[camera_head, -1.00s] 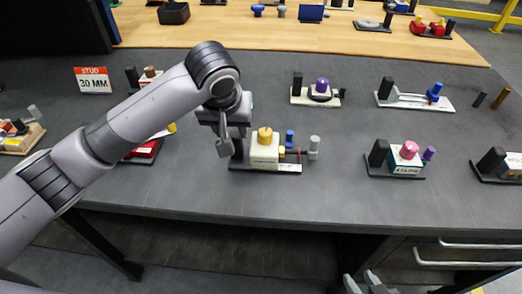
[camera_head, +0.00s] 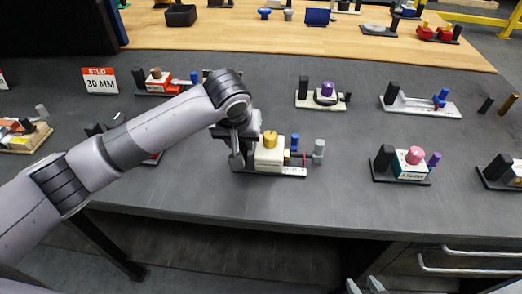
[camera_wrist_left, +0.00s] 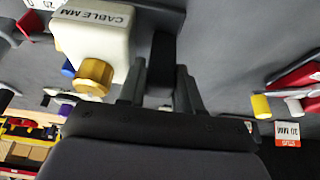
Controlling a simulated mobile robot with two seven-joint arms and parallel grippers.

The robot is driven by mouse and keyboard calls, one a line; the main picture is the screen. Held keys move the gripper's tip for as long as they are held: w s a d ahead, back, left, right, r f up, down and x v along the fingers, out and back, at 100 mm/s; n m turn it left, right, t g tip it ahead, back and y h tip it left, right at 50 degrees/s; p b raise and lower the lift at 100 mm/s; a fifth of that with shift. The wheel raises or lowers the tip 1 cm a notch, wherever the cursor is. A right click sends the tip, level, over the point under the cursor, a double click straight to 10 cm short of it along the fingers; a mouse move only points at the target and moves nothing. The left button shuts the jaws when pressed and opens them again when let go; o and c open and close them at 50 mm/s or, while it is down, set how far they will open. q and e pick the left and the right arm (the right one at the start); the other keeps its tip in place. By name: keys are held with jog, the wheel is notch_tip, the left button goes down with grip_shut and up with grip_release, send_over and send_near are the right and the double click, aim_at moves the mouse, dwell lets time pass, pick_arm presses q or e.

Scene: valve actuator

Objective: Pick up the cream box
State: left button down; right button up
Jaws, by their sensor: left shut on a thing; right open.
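The cream box (camera_head: 268,158) has a gold knob (camera_head: 270,139) on top and sits on a dark base plate (camera_head: 290,173) on the grey table. In the left wrist view, the box (camera_wrist_left: 95,32) is upper left, with lettering reading "CABLE MM". A black post (camera_wrist_left: 165,65) stands beside it. My left gripper (camera_head: 237,158) is just left of the box; in the wrist view, its fingers (camera_wrist_left: 160,92) are shut on the black post, apart from the box. In the head view the gripper mostly hides the post. My right gripper (camera_head: 369,286) is open and empty at the bottom edge, partly cut off.
A blue cylinder (camera_head: 294,142) and a grey cylinder (camera_head: 319,149) stand right of the box. A pink-knobbed unit (camera_head: 413,165) is further right, and a purple-knobbed one (camera_head: 325,95) behind. A "30 MM" sign (camera_head: 100,82) stands back left. The table in front is clear.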

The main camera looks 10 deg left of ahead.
pick_arm(q)
jog(key=shift+r, duration=0.15)
notch_tip(320, 180, up, 8)
jog(key=shift+r, duration=0.25)
jog(key=shift+f, duration=4)
jog(key=shift+f, duration=0.3)
jog(key=shift+f, duration=0.25)
pick_arm(e)
jog(key=shift+o, duration=0.3)
